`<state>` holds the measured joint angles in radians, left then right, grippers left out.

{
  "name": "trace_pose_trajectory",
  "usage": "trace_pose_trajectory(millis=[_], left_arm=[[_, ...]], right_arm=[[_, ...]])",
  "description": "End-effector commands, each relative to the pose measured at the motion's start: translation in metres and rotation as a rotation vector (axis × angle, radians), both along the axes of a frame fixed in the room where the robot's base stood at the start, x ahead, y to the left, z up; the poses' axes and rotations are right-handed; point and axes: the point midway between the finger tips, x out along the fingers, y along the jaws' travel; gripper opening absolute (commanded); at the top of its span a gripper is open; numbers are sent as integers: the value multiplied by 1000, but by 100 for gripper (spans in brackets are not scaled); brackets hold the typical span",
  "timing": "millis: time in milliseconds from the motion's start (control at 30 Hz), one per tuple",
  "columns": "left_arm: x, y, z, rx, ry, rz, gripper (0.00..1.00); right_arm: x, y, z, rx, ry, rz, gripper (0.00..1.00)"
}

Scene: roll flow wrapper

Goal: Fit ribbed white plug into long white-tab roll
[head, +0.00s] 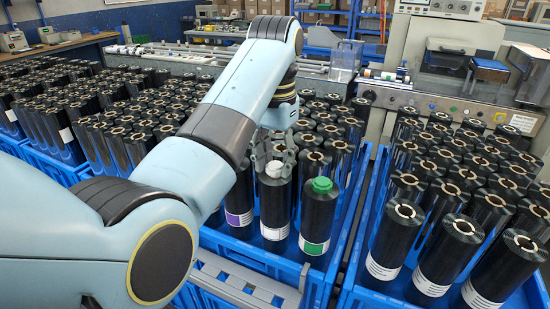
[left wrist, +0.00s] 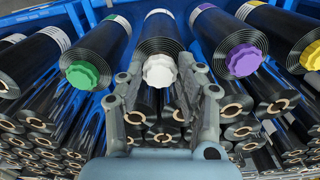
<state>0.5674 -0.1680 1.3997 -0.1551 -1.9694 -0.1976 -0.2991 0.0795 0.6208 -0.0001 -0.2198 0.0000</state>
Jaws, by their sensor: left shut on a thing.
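The ribbed white plug (head: 273,169) is at the top end of the black roll with the white tab (head: 275,205), which stands upright in the front row. In the left wrist view the white plug (left wrist: 160,71) is centred over that roll's end face (left wrist: 160,32). How deep it sits in the core cannot be told. My left gripper (head: 272,158) is above the roll and shut on the plug. In the left wrist view its fingers (left wrist: 162,68) flank the plug on both sides. My right gripper is not in view.
A green plug (head: 321,185) tops the neighbouring green-tab roll. A purple plug (left wrist: 244,60) and a yellow plug (left wrist: 311,56) are in other rolls. Blue crates (head: 347,225) hold many open-cored rolls close around. A wrapping machine (head: 445,60) stands behind.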

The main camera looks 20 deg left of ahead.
Motion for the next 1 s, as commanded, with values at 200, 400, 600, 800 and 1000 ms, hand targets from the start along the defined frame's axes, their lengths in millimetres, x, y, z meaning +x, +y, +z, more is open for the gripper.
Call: trace_pose_trajectory(millis=[200, 400, 600, 800, 1000], left_arm=[[0, 0, -5, 0, 1, 0, 23], [0, 0, -9, 0, 1, 0, 37], [0, 0, -8, 0, 1, 0, 45], [2, 0, -4, 0, -1, 0, 45], [10, 0, 13, 0, -2, 0, 45]], right_arm=[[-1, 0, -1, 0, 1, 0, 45], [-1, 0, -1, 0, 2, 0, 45], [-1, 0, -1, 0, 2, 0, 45], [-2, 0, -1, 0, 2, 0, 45], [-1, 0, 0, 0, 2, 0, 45]])
